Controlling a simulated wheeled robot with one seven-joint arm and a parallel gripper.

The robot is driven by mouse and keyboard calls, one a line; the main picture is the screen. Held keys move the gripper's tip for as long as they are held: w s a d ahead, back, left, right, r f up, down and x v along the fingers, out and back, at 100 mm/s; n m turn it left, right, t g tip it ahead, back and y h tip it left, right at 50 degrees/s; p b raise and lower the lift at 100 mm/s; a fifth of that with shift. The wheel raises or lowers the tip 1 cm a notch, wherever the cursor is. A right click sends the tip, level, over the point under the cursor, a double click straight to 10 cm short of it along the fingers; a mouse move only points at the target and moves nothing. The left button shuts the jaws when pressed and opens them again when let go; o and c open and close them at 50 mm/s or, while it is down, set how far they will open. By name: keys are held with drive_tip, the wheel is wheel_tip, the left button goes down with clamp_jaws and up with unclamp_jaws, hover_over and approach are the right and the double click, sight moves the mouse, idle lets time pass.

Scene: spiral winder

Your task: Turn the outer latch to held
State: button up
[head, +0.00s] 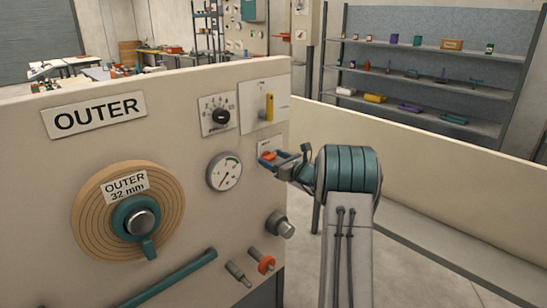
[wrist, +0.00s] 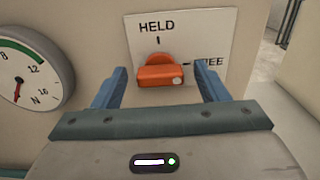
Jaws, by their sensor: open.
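The outer latch is an orange knob (wrist: 160,76) on a white plate (wrist: 205,38) marked HELD at the top and FREE at the right. Its bar lies level, with a pale dot at the right end, toward FREE. In the wrist view my gripper (wrist: 161,74) is open, with one blue finger left of the latch and one right of it. A gap shows on both sides, so neither finger appears to touch it. In the head view my gripper (head: 272,160) is at the panel's right edge, and the latch (head: 268,155) is partly hidden by it.
The beige OUTER panel (head: 60,160) carries a round gauge (head: 223,171), a dial (head: 220,117), a yellow lever (head: 269,106) and a spool (head: 90,215). A grey knob (head: 281,225) and an orange-collared peg (head: 262,261) stick out below my gripper. Open floor lies to the right.

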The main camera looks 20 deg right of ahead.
drive_tip(key=shift+w+a, duration=0.1)
drive_tip(key=shift+w, duration=0.1)
drive_tip(key=c, duration=1)
